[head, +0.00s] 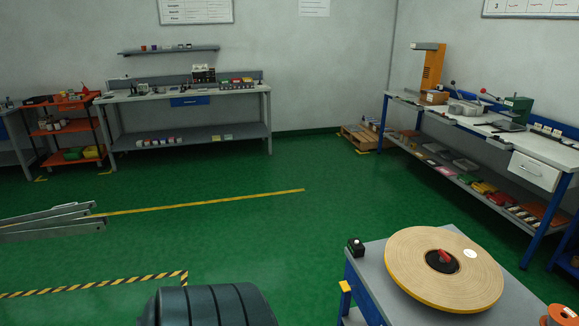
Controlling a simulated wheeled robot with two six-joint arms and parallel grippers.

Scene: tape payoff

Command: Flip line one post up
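A large tan tape reel (446,268) with a yellow edge lies flat on a grey-topped, blue-framed table (376,270) at the lower right. A red piece (444,257) sits at the reel's dark hub. A small black box (356,246) with a pale top stands at the table's left back corner. I cannot tell which part, if any, is the line one post. Neither of my grippers can be made out in the head view.
A small orange spool (562,315) is at the lower right corner. A workbench (540,170) with tools runs along the right wall. Another bench (190,92) and an orange shelf cart (70,128) stand at the back. Grey metal bars (45,222) show at left. Green floor between is clear.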

